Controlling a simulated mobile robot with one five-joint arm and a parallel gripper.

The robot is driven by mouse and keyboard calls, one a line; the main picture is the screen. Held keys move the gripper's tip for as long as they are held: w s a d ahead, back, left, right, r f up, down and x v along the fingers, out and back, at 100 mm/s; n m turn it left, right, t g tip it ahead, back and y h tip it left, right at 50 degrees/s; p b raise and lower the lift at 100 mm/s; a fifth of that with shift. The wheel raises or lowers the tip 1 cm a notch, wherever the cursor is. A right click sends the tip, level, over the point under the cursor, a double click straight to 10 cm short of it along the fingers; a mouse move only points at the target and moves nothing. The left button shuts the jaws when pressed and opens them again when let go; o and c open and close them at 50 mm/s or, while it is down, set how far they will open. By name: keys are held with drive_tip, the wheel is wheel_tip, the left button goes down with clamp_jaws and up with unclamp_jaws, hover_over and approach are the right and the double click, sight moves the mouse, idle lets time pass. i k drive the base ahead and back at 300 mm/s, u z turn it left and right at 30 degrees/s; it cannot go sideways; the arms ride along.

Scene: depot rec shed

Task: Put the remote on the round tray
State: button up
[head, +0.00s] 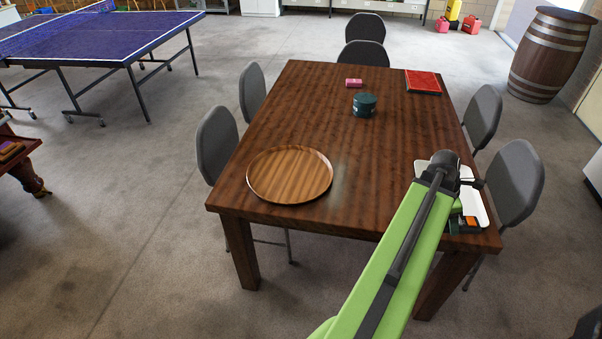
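The round tray (290,174) is a flat wooden disc at the near left of the brown table, and it is empty. My green arm reaches over the near right corner of the table. My gripper (468,183) is a small dark shape at its end, above a white rectangular tray (481,206). The arm hides part of that tray, and I cannot tell whether the fingers are open or shut. A dark item with an orange patch (471,223) shows beside the arm at the white tray's near edge. I cannot make out the remote for certain.
The brown table (350,140) has clear room in its middle. Grey chairs (216,145) line the table's sides. A barrel (548,55) stands at the back right.

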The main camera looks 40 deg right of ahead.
sight(291, 174)
drive_tip(key=u, duration=0.45)
drive_tip(key=i, duration=1.75)
drive_tip(key=z, duration=0.55)
